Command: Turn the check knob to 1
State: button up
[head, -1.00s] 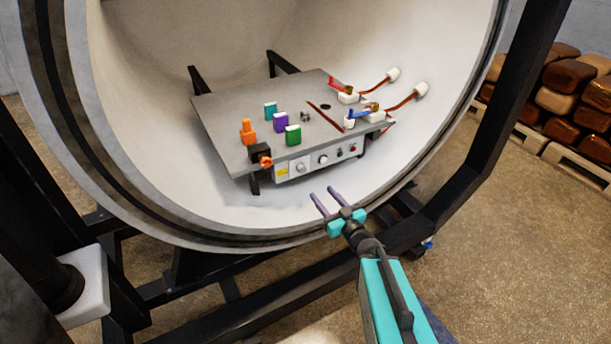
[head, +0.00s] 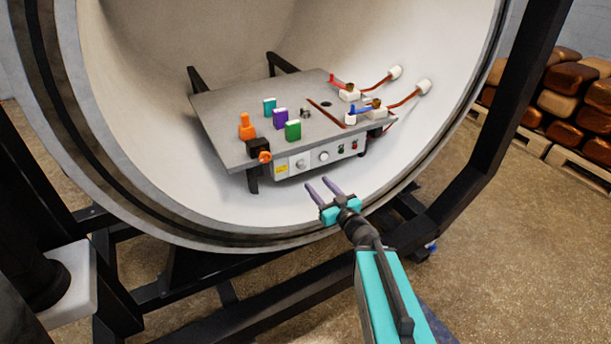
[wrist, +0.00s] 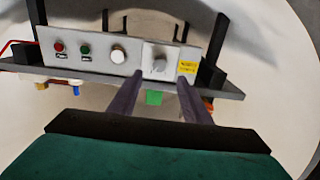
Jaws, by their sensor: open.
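The control panel (head: 320,159) is the front face of a grey plate fixture inside the round chamber. It carries two round knobs. One knob (head: 302,164) is beside a yellow label, and the other knob (head: 324,157) is nearer the buttons. In the wrist view the panel appears inverted, with the label-side knob (wrist: 158,63) and the whiter knob (wrist: 118,55). I cannot read which is the check knob or any setting. My gripper (head: 318,183) is open and empty, in front of and below the panel. In the wrist view its fingertips (wrist: 160,79) straddle the line to the label-side knob, apart from it.
A red and a green button (head: 347,147) are on the panel's right. Orange, teal, purple and green (head: 293,131) blocks stand on the plate (head: 235,105). An orange-ended black piece (head: 260,152) is at its front left corner.

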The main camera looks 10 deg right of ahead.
aim_at(303, 167)
jog(key=shift+w+a+f+b, duration=0.15)
jog(key=shift+w+b, duration=0.45)
jog(key=shift+b, duration=1.05)
jog(key=shift+x, duration=4.2)
jog(key=c, duration=1)
